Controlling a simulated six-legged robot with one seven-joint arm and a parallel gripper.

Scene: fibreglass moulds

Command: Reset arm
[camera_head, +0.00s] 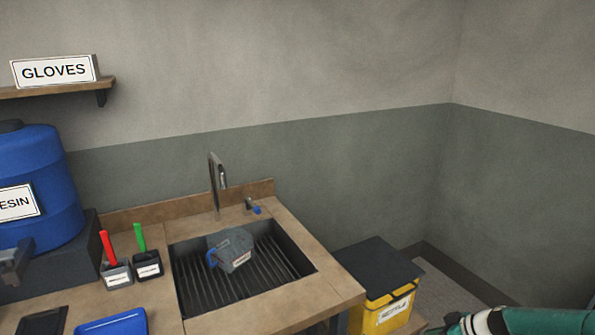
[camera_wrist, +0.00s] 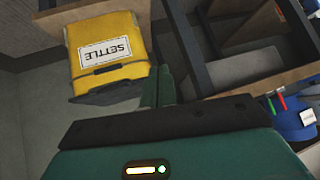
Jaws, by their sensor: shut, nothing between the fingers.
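My gripper (camera_wrist: 159,88) shows in the wrist view as two green fingers lying close together, shut with nothing between them. It is in the air near the yellow bin labelled SETTLE (camera_wrist: 105,50), apart from it as far as I can tell. In the head view a green part of my arm enters at the bottom right corner. The same yellow bin (camera_head: 385,312), with a dark lid, stands to its left, beside the counter.
The wooden counter (camera_head: 335,287) holds a sink (camera_head: 185,290) with a grey jug (camera_head: 236,246), a tap (camera_head: 216,185), two small pots with red and green handles, a blue tray (camera_head: 118,322) and a blue resin drum (camera_head: 40,170). The floor right of the bin looks clear.

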